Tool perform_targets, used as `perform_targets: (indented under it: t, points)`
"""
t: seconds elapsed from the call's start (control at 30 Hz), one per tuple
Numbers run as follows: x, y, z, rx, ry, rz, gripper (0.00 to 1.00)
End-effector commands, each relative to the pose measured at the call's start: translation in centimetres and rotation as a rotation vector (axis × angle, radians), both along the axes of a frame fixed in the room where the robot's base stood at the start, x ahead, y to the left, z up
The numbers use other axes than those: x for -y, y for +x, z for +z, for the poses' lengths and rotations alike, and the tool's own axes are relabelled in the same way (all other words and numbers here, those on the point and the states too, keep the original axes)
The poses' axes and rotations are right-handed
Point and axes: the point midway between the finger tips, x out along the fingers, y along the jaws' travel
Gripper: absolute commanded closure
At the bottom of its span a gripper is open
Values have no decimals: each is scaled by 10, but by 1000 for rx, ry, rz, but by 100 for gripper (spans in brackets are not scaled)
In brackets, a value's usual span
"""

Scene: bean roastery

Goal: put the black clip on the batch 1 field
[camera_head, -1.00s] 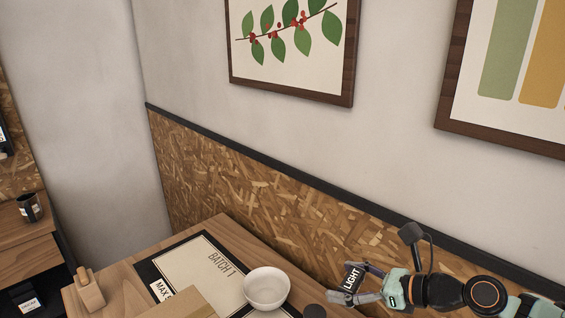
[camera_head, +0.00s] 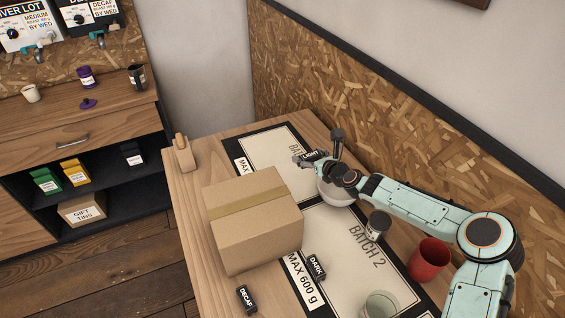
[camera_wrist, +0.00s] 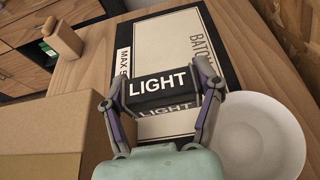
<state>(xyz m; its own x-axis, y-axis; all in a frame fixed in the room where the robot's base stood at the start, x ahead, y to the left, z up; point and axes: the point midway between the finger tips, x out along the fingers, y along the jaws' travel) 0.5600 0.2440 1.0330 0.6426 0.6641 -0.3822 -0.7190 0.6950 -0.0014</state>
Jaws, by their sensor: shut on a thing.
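My gripper (camera_head: 306,158) is shut on a black clip labelled LIGHT (camera_wrist: 163,88); a finger is on each end of it in the wrist view. The clip also shows in the head view (camera_head: 314,155), partly behind the fingers. It is over the cream batch 1 field (camera_head: 268,150) with its black border, near the field's right side. I cannot tell whether it touches the surface. Two more black labelled pieces, DARK (camera_head: 316,266) and DECAF (camera_head: 246,299), lie nearer the front of the table.
A cardboard box (camera_head: 250,235) covers part of the batch 1 field's near edge. A white bowl (camera_head: 335,192) stands right beside my gripper. The batch 2 field (camera_head: 345,248), a dark jar (camera_head: 377,225) and a red cup (camera_head: 429,259) are to the right. A wooden piece (camera_head: 183,153) stands at the table's left corner.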

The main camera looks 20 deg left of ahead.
Motion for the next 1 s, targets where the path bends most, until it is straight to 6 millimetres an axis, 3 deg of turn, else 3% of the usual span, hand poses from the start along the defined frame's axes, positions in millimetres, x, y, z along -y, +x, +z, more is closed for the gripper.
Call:
perform_targets:
  t: [0.1,0.23,0.5,0.9,1.0]
  points:
    - [-29,-5,-32,-4,1,-6,54]
    - [-43,-9,-50,-1,1,-14,54]
    - [-46,-10,-102,-1,1,-16,54]
    - [-46,-9,-150,0,1,-14,54]
    - [-46,-9,-151,1,1,-13,54]
